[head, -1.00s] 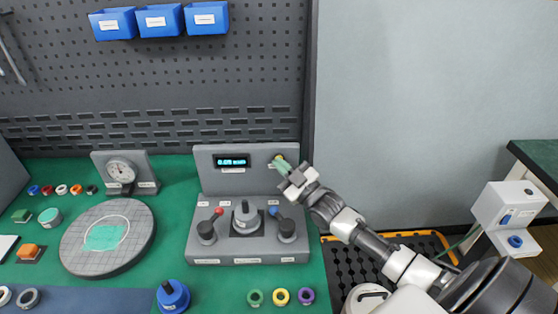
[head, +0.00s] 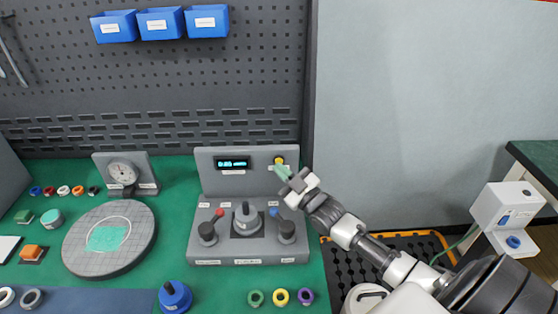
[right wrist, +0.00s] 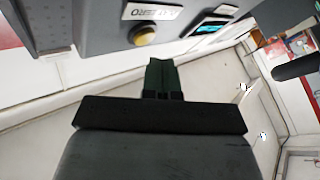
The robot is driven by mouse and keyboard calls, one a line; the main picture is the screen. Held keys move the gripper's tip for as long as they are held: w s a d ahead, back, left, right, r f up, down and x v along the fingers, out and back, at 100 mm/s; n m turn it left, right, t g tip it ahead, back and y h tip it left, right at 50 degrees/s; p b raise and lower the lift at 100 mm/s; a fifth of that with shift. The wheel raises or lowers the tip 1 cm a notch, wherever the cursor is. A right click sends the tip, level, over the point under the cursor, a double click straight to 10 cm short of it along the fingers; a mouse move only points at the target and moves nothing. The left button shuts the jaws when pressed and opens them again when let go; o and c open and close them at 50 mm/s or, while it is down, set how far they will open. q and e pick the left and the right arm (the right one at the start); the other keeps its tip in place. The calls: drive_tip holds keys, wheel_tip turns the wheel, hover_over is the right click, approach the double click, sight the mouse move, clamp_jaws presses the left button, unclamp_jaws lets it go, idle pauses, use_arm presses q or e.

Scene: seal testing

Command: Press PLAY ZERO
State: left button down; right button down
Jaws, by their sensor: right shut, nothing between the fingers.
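The yellow button (head: 279,160) is on the upper right of the grey panel of the test station (head: 246,182). In the right wrist view the button (right wrist: 143,36) sits beside a white label (right wrist: 152,12) that ends in "ZERO". A small display (head: 233,163) with cyan digits is left of the button. My right gripper (head: 280,170) is shut and empty, its green fingertips just below and in front of the button. In the right wrist view the fingertips (right wrist: 161,64) appear apart from the button. My left gripper is not in view.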

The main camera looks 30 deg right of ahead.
drive_tip(key=s+a+p, duration=0.1)
drive_tip(key=s+p, duration=0.1)
drive_tip(key=s, duration=0.1)
drive_tip(key=s+a+p, duration=0.1)
drive_tip(key=shift+s+a, duration=0.15)
drive_tip(key=shift+a, duration=0.15)
idle(1.0)
